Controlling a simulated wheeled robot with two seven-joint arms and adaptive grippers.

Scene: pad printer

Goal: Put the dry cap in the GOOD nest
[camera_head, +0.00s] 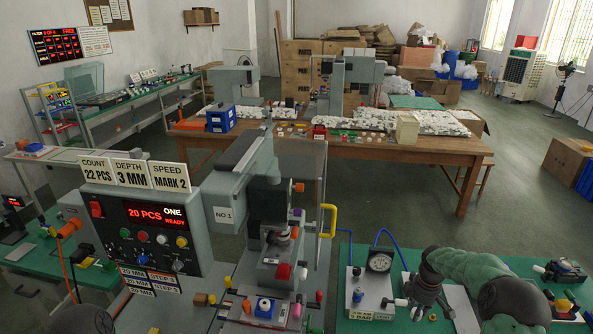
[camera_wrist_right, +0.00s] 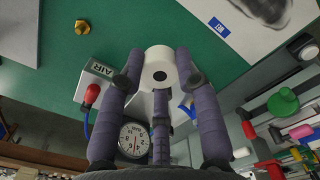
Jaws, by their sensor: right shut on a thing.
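My right gripper (camera_head: 425,288) points down over the green table at the lower right, beside the pressure gauge (camera_head: 380,262). My left gripper is not in view.
The pad printer (camera_head: 250,205) with its lit control panel (camera_head: 150,220) stands left of the green table (camera_head: 350,245). A yellow handle (camera_head: 328,220) sticks out from its right side. A small fixture with knobs (camera_head: 560,270) sits at the far right.

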